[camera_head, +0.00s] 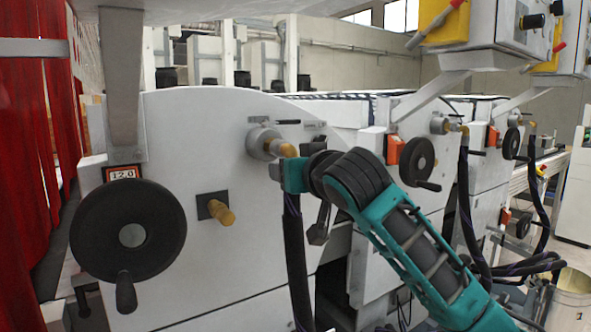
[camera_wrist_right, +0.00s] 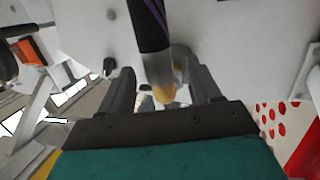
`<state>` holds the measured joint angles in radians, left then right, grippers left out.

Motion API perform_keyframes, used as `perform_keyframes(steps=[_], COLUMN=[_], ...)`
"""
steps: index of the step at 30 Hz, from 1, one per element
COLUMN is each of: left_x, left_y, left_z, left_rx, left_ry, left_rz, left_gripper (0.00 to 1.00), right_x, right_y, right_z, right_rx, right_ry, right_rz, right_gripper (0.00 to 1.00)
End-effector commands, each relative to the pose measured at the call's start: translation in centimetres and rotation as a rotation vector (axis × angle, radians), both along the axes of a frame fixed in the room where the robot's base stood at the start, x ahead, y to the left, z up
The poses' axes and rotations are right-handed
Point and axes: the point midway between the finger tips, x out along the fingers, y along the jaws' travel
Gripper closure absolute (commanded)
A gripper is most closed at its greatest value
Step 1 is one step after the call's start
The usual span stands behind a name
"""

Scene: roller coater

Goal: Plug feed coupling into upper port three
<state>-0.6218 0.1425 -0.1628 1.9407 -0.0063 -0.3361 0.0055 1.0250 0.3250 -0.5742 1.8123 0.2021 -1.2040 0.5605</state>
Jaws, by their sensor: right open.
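The feed coupling, a yellow elbow (camera_head: 288,150) on a black hose (camera_head: 296,255), sits at the grey round upper port (camera_head: 263,143) on the nearest white panel. It appears seated there, but I cannot confirm full depth. My right gripper (camera_wrist_right: 163,82) is open, with its fingers on either side of the yellow elbow (camera_wrist_right: 165,92) and hose (camera_wrist_right: 150,35) in the right wrist view. Contact with the fingers is unclear. Two farther upper ports (camera_head: 438,123) also carry yellow elbows with hoses. My left gripper is out of view.
A black handwheel (camera_head: 128,233) sits below a "12.0" counter (camera_head: 122,173) on the left. A brass knob (camera_head: 220,210) protrudes below the near port. A second handwheel (camera_head: 416,162) stands right of my arm. A bucket (camera_head: 573,290) is at lower right. Red curtains (camera_head: 40,140) hang at left.

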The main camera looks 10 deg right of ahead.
Motion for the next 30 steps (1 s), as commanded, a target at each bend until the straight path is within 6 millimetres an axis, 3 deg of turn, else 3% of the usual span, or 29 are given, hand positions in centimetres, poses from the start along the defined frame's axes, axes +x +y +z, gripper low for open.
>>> perform_keyframes(steps=[8,21,30], left_x=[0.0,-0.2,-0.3], left_y=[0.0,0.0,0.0], left_z=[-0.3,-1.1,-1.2], left_rx=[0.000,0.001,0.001], left_ry=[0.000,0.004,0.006], left_rz=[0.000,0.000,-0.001], left_gripper=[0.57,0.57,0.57], right_x=[-1.5,-9.7,-12.4], right_y=[-0.3,-1.9,-2.4], right_z=[0.1,1.5,1.9], right_rx=[0.000,0.001,0.000], right_ry=[0.000,-0.003,0.000], right_rz=[0.001,0.000,0.000], right_gripper=[0.37,0.37,0.37])
